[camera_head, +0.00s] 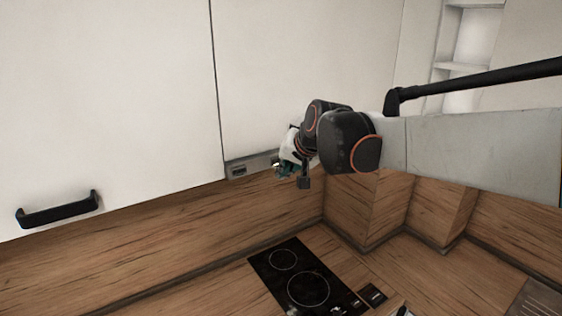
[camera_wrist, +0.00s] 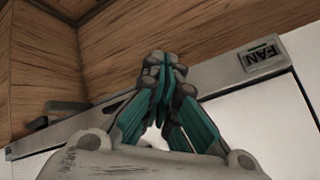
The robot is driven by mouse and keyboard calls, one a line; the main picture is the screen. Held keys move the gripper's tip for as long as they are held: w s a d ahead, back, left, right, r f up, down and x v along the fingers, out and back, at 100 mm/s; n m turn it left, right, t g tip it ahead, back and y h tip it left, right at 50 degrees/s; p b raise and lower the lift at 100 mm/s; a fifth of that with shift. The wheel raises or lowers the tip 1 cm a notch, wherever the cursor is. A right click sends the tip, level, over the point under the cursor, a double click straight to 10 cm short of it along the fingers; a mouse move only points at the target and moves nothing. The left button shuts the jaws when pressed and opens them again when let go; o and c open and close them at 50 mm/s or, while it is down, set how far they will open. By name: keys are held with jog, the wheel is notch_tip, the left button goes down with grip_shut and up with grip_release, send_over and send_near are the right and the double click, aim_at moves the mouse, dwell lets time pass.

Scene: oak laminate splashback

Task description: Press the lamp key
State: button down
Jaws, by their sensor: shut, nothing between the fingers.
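No key marked as a lamp key can be read in either view. A grey control strip (camera_head: 233,170) runs along the bottom of the white cabinet; it also shows in the wrist view (camera_wrist: 222,80).
A black cooktop (camera_head: 300,280) lies on the wooden counter below. A wooden splashback (camera_head: 180,225) runs under the white cabinet doors (camera_head: 100,90). A black door handle (camera_head: 58,210) is at the left. Open shelves (camera_head: 462,67) are at the upper right.

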jog(key=s+d, duration=0.1)
jog(key=s, duration=0.1)
jog(key=s+d, duration=0.2)
jog(key=shift+s+d, duration=0.15)
jog(key=shift+s, duration=0.25)
dwell(0.4)
